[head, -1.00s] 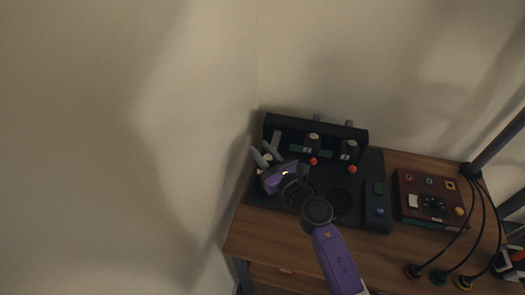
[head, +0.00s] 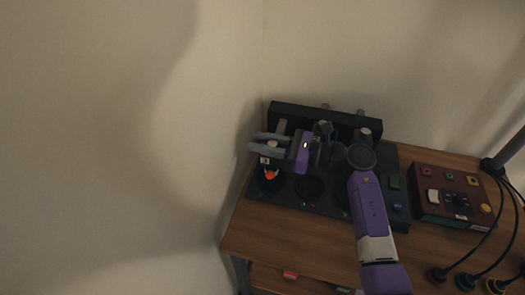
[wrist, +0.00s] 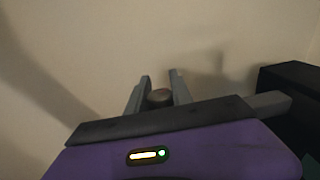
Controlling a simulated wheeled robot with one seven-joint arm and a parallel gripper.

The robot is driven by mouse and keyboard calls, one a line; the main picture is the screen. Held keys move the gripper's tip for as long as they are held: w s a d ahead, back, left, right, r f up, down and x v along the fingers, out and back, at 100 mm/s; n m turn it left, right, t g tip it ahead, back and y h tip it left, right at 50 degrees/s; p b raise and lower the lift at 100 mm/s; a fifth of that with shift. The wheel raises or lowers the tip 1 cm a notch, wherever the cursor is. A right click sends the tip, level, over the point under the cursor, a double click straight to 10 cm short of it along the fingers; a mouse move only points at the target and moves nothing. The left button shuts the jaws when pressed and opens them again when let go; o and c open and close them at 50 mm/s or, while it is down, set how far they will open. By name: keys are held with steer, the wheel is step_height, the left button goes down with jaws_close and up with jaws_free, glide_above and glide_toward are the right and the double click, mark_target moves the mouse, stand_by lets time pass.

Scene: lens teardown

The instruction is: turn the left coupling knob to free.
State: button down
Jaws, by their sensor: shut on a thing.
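The left coupling knob (head: 272,144) is a small dark round knob with a pale top at the left end of the black fixture (head: 350,118). My gripper (head: 268,143) comes at it from the right, and its two grey fingers are shut on it. In the wrist view the knob (wrist: 159,97) shows as a brownish cap between the fingers (wrist: 158,92). Its side is mostly hidden, so I cannot read its setting. Two similar knobs, the middle one (head: 323,127) and the right one (head: 364,131), stand farther right, partly behind my arm.
An orange part (head: 270,175) sits below the left knob, near a dark round recess. A maroon box (head: 452,190) with buttons stands at the right, with black cables beside it. A wall is close on the left. The front of the wooden table (head: 285,235) is clear.

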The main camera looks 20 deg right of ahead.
steer(key=n+g+y+b, duration=0.1)
steer(key=g+b, duration=0.1)
steer(key=shift+s+a+n+b, duration=0.1)
steer(key=shift+s+n+b, duration=0.05)
steer(key=shift+n+b, duration=0.2)
stand_by(0.4)
steer(key=c, duration=1.1)
jaws_free()
step_height(320, 180, up, 20)
steer(key=shift+r, duration=0.1)
